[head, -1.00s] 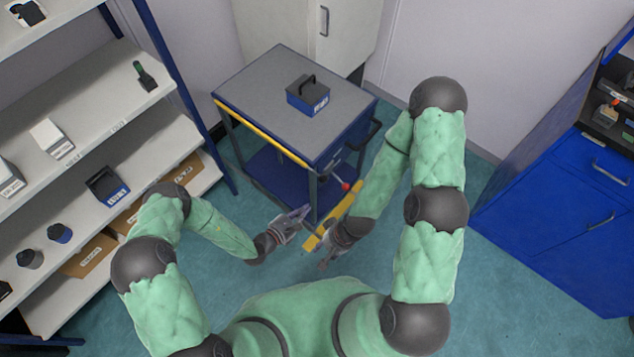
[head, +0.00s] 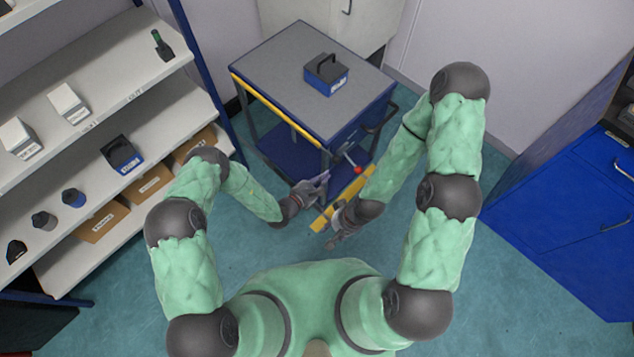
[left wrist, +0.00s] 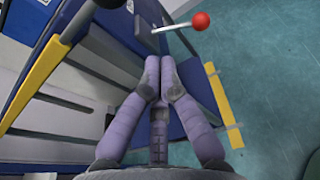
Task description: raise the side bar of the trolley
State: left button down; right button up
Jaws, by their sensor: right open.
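The trolley has a grey top (head: 285,65) and blue sides. A yellow side bar (head: 275,110) runs along its left top edge. Another yellow side bar (head: 352,190) sits low at its right front, sloping in the picture; it also shows at the right in the left wrist view (left wrist: 225,105). A lever with a red knob (head: 357,170) sticks out above the low bar. My left gripper (head: 323,178) is beside the trolley's front corner, fingertips together (left wrist: 162,70), with nothing visible between them. My right gripper (head: 336,233) is open at the low bar's near end; whether it touches the bar is unclear.
A blue box with a handle (head: 326,75) stands on the trolley top. Shelves (head: 110,105) with boxes and small items are at the left. A blue cabinet (head: 570,215) is at the right. A pale cabinet (head: 320,18) stands behind. The floor (head: 440,285) between is clear.

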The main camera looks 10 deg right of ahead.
pick_arm(q)
jog(key=shift+w+d+r, duration=0.4)
jog(key=shift+d+r, duration=0.35)
jog(key=shift+r, duration=0.05)
jog(key=shift+w+d+r, duration=0.4)
jog(key=shift+d+r, duration=0.35)
